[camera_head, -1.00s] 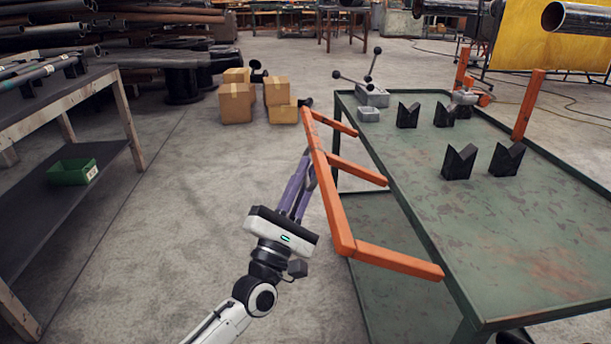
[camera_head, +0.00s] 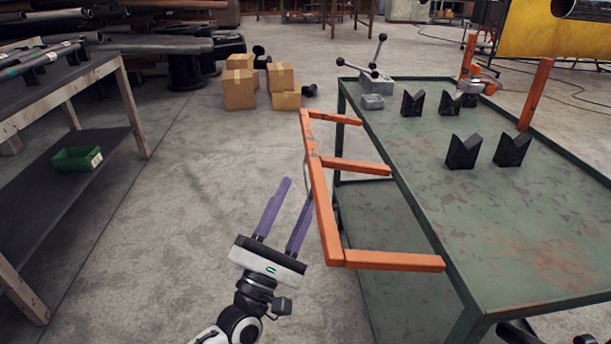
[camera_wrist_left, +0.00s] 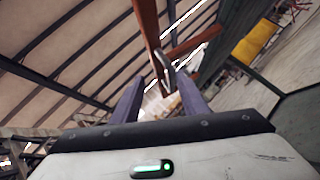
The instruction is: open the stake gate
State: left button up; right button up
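The stake gate is an orange frame (camera_head: 322,210) with a long rail and several crossbars, standing out from the left side of the green table (camera_head: 420,215). A thin grey handle (camera_head: 308,180) shows on the rail's left side; in the left wrist view the handle (camera_wrist_left: 169,73) lies ahead, between the finger directions. My left gripper (camera_head: 298,193) is open and empty, its purple fingers apart, just left of the rail. In the left wrist view the fingers (camera_wrist_left: 160,90) are spread with nothing between them. My right gripper is not in view.
Black V-blocks (camera_head: 464,151) and a grey clamp (camera_head: 375,90) with lever arms stand on the table. An orange post (camera_head: 534,94) rises at its far right edge. Cardboard boxes (camera_head: 240,90) sit beyond. The floor between the left workbench (camera_head: 130,105) and the gate is clear.

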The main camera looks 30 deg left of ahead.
pick_arm(q)
jog(key=d+f+b+v, duration=0.1)
jog(key=b+v, duration=0.4)
jog(key=v, duration=0.9)
jog(key=shift+w+f, duration=0.2)
jog(key=shift+f, duration=0.1)
dwell(0.7)
jog(key=shift+d, duration=0.1)
